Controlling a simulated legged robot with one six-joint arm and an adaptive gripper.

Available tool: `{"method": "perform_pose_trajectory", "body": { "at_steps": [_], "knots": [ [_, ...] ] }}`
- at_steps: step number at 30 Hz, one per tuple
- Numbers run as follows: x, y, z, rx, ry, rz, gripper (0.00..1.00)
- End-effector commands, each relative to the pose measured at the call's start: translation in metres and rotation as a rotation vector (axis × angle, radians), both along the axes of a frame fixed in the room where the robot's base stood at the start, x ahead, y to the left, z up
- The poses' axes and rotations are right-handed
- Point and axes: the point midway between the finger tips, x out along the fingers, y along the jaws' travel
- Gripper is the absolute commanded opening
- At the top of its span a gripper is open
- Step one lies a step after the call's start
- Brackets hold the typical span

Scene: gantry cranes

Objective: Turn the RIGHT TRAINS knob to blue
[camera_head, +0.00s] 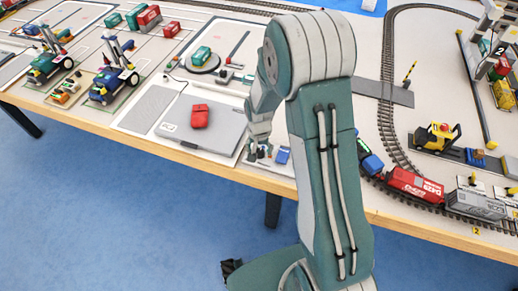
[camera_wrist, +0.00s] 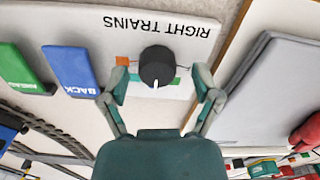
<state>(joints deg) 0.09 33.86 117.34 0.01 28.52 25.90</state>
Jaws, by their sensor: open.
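In the wrist view the round black knob (camera_wrist: 157,66) stands on a pale plate under the upside-down label RIGHT TRAINS (camera_wrist: 161,23). Its white pointer line faces down in the picture, toward my palm. My gripper (camera_wrist: 160,78) is open, with one finger on each side of the knob and gaps visible. In the head view my gripper (camera_head: 254,153) is low over the table's front edge, and the knob is hidden there.
A blue BACK key (camera_wrist: 71,72) and a green AHEAD key (camera_wrist: 20,72) stand left of the knob in the wrist view. A grey laptop (camera_head: 218,128) with a red object (camera_head: 200,116) lies left of my gripper. Rails and train wagons (camera_head: 415,183) are at right.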

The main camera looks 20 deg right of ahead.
Motion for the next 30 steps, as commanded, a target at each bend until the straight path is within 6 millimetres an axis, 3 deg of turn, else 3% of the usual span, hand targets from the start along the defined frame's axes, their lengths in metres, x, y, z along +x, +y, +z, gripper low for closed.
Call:
{"method": "perform_pose_trajectory", "body": {
  "at_steps": [8,21,30],
  "knots": [
    [0.0,0.0,0.015,0.0,-0.001,0.0,0.81],
    [0.002,0.001,0.101,-0.001,-0.002,0.0,0.81],
    [0.001,0.001,0.119,-0.001,0.003,0.0,0.81]
  ]
}}
